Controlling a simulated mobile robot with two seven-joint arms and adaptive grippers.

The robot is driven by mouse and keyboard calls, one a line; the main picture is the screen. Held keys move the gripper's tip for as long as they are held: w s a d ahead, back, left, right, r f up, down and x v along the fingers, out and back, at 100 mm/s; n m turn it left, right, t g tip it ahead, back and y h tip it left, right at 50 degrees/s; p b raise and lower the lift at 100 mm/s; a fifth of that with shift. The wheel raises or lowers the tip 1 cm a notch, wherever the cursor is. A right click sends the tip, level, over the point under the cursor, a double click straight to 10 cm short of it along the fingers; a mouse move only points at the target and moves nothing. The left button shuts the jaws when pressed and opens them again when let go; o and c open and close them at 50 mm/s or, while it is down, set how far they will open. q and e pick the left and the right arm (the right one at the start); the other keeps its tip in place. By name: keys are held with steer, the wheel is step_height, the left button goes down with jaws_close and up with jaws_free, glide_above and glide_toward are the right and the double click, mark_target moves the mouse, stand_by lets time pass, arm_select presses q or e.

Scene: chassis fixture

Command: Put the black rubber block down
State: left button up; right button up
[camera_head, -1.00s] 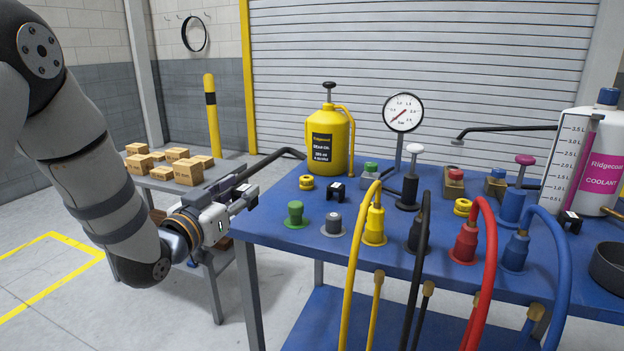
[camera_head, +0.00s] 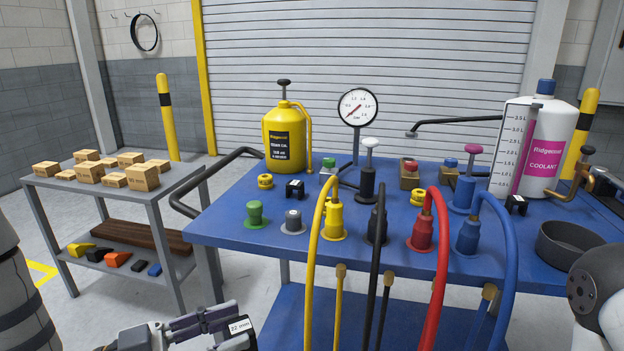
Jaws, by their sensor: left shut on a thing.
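My left gripper (camera_head: 228,328) is low at the bottom edge, in front of the blue bench and below its top. It is shut on a small black block (camera_head: 248,338) with a white label that seems to read 22 mm. Only part of the block shows between the fingers, and the picture's bottom edge cuts off part of the gripper. Two similar black blocks with white labels stand on the bench top, one at the left (camera_head: 295,190) and one at the right (camera_head: 516,205). My right gripper is out of view; only part of my right arm shows at the lower right.
The blue bench (camera_head: 350,258) carries a yellow can, a gauge, coloured couplings, a black dish (camera_head: 568,243) and a coolant bottle. Hoses hang over its front edge. A grey side table (camera_head: 55,190) at left holds cartons, with several coloured wedges on its lower shelf.

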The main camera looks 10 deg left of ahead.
arm_select(q)
steer(key=w+a+r+n+t+y, duration=0.1)
steer(key=w+y, duration=0.1)
steer(key=w, duration=0.2)
steer(key=w+a+r+n+t+y, duration=0.2)
steer(key=w, duration=0.2)
steer(key=w+a+r+n+t+y, duration=0.1)
steer(key=w+a+n+t+y, duration=0.1)
steer(key=w, duration=0.2)
steer(key=shift+a+r, duration=0.15)
steer(key=shift+a, duration=0.1)
steer(key=w+a+r+n+t+y, duration=0.2)
steer(key=w+a+r+n+y, duration=0.3)
steer(key=w+a+r+y, duration=0.1)
steer(key=shift+w+a+r+t+y, duration=0.15)
steer(key=shift+a+r+t+y, duration=0.15)
steer(key=shift+a+r+y, duration=0.35)
steer(key=shift+d, duration=0.1)
steer(key=shift+f, duration=0.1)
